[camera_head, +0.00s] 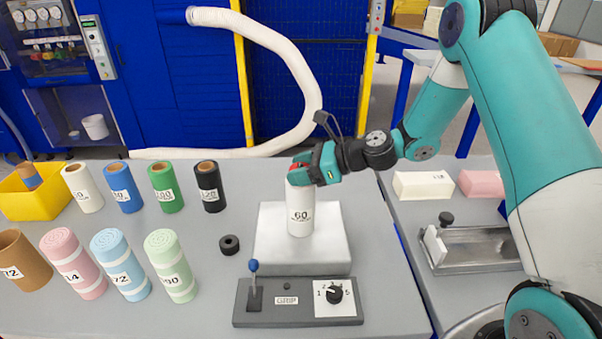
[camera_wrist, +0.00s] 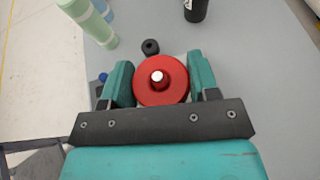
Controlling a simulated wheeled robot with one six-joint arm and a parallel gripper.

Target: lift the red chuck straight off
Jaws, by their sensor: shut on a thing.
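The red chuck (camera_wrist: 150,93) is a round disc with a pale centre pin in the wrist view. My gripper (camera_wrist: 161,85) has its teal fingers closed on both sides of it. In the head view, my gripper (camera_head: 304,172) is at the top of a white cylinder (camera_head: 300,215) labelled 60, and a bit of the red chuck (camera_head: 297,167) shows there. The cylinder stands upright on a white block (camera_head: 265,245). Whether the chuck touches the cylinder's top is hidden by the fingers.
A dark ring (camera_head: 229,244) lies left of the block. A grey control box (camera_head: 285,312) with a blue-tipped lever and a knob stands in front. Several labelled rolls and a yellow bin (camera_head: 30,206) stand at the left. A metal fixture (camera_head: 480,249) is at the right.

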